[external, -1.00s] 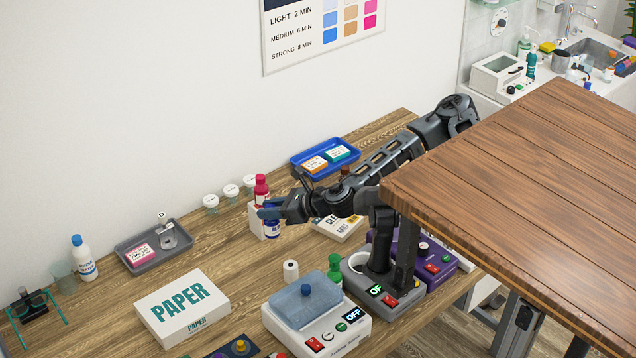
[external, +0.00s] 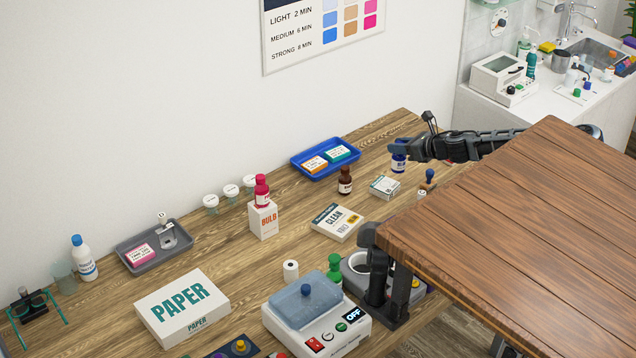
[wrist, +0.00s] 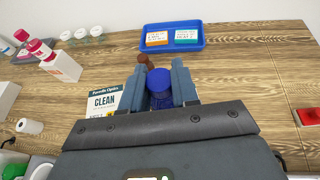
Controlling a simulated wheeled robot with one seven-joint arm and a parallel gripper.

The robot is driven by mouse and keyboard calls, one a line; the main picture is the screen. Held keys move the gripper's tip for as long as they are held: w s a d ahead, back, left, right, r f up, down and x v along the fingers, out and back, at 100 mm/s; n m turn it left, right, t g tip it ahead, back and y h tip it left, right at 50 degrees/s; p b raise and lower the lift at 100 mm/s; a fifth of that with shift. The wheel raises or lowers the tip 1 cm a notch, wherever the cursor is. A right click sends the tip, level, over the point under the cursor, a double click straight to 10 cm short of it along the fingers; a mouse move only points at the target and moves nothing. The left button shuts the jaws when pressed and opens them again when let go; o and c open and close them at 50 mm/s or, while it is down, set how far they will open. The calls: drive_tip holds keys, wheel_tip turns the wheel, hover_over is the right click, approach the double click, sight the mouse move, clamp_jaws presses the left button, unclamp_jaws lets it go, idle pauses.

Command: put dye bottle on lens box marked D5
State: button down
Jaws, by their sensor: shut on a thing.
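My gripper (external: 402,150) is shut on a blue bottle (external: 399,163), taken as the dye bottle, at the right of the counter. In the wrist view its blue cap (wrist: 159,80) sits upright between the two fingers. I cannot tell whether its base touches the counter. Small flat boxes, one with an orange label (external: 315,164) and one with a teal label (external: 337,153), lie in the blue tray (external: 298,160). A pink-labelled box (external: 140,253) lies in the grey tray (external: 127,267). I cannot read a D5 mark on any box.
A brown bottle (external: 345,182), a small white box (external: 384,187) and a blue-topped stamp (external: 428,180) stand near my gripper. The CLEAN box (external: 336,222) lies flat. A brown table (external: 520,210) fills the right foreground.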

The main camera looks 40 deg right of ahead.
drive_tip(key=s+d+b, duration=0.1)
drive_tip(key=s+d, duration=0.4)
drive_tip(key=d, duration=0.2)
drive_tip(key=shift+m+h, duration=0.4)
drive_tip(key=shift+w+a+f+b, duration=0.15)
drive_tip(key=shift+w+a+f, duration=1.2)
drive_tip(key=shift+f, duration=0.3)
drive_tip(key=shift+w+a+f+b, duration=0.15)
drive_tip(key=shift+w+a+f, duration=1.05)
drive_tip(key=shift+w+f, duration=0.4)
drive_tip(key=shift+w+a+f+b, duration=0.15)
drive_tip(key=shift+w+a+f, duration=1.15)
drive_tip(key=shift+f, duration=0.45)
drive_tip(key=shift+f, duration=0.15)
drive_tip(key=c, duration=0.8)
unclamp_jaws()
drive_tip(key=shift+c, duration=0.2)
